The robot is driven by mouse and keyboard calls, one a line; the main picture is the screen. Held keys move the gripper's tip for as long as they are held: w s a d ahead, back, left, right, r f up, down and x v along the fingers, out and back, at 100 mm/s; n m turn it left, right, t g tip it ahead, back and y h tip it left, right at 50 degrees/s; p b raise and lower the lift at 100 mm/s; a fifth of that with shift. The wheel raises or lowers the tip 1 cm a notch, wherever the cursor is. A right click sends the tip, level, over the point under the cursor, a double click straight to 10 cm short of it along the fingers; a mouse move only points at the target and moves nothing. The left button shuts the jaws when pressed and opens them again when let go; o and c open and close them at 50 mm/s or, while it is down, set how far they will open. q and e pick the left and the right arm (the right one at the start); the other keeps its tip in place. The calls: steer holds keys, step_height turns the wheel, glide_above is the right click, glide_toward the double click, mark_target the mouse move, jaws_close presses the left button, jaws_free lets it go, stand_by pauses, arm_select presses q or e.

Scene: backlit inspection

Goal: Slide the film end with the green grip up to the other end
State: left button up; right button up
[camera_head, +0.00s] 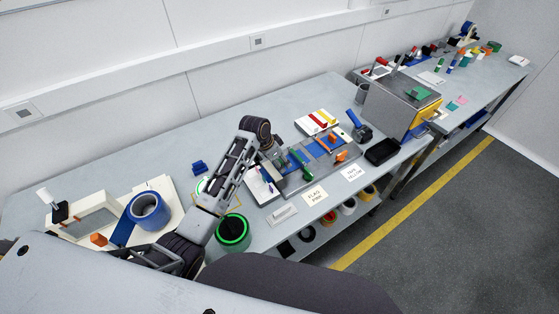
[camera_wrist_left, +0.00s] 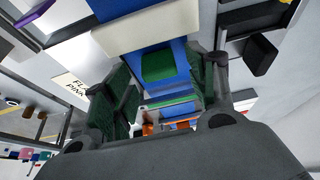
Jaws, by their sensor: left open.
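The film is a blue strip in the middle of the grey bench fixture, and it shows in the wrist view (camera_wrist_left: 182,50). The green grip (camera_wrist_left: 158,66) sits on this blue end, between my fingers in the picture. My left gripper (camera_wrist_left: 165,100) is open, with one dark finger on each side; I cannot tell whether either touches the grip. In the head view my left gripper (camera_head: 283,163) is over the left part of the fixture, small and partly hidden by its own arm. Another blue piece (camera_head: 321,148) with orange parts (camera_head: 333,140) lies to the right on the fixture. My right gripper is not seen.
A "FLAG PINK" card (camera_head: 314,195) and another card (camera_head: 354,173) lie in front of the fixture. A black tray (camera_head: 382,151) and a grey box (camera_head: 396,104) stand to the right.

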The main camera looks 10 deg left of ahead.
arm_select(q)
steer(key=shift+w+d+f, duration=0.1)
steer(key=shift+f, duration=0.2)
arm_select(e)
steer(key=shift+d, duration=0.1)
